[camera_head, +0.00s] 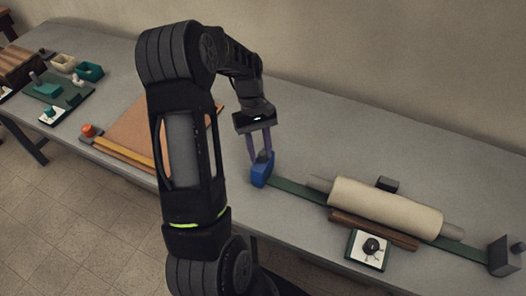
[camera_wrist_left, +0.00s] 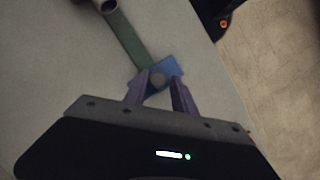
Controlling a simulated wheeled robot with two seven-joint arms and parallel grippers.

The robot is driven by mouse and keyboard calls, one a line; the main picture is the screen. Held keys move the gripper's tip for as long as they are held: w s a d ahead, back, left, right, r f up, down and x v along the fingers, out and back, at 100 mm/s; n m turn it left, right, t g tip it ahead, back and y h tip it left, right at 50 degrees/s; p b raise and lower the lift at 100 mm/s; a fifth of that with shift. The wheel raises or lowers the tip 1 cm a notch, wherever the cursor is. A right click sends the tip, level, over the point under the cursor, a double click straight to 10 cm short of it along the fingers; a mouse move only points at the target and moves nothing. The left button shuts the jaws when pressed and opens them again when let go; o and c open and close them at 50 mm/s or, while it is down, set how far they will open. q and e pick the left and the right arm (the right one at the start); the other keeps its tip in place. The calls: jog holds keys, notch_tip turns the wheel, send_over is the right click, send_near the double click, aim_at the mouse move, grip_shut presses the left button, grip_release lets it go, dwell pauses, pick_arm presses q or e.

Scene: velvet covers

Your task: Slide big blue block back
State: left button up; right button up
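The big blue block (camera_head: 262,174) sits at the left end of a dark green strip (camera_head: 296,190) on the grey table, with a small grey knob on top. My left gripper (camera_head: 261,154) reaches down over the block from above, its purple fingers pointing at the knob. In the left wrist view the blue block (camera_wrist_left: 172,67) lies beyond the fingertips, and the grey knob (camera_wrist_left: 157,79) shows between the two spread fingers (camera_wrist_left: 161,79). The fingers look apart; I cannot tell whether one touches the knob. My right gripper is not in view.
A cream roll (camera_head: 385,207) lies over the strip, with a brown bar (camera_head: 372,229) and a white dial plate (camera_head: 368,249) in front. A grey end block (camera_head: 504,256) stands far right. An orange-brown board (camera_head: 135,128) lies left, partly behind my arm.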

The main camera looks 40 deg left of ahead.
pick_arm(q)
jog(key=shift+o, duration=1)
jog(key=shift+d, duration=0.15)
jog(key=b+v, duration=0.1)
jog(key=v, duration=0.6)
jog(key=shift+r, duration=0.35)
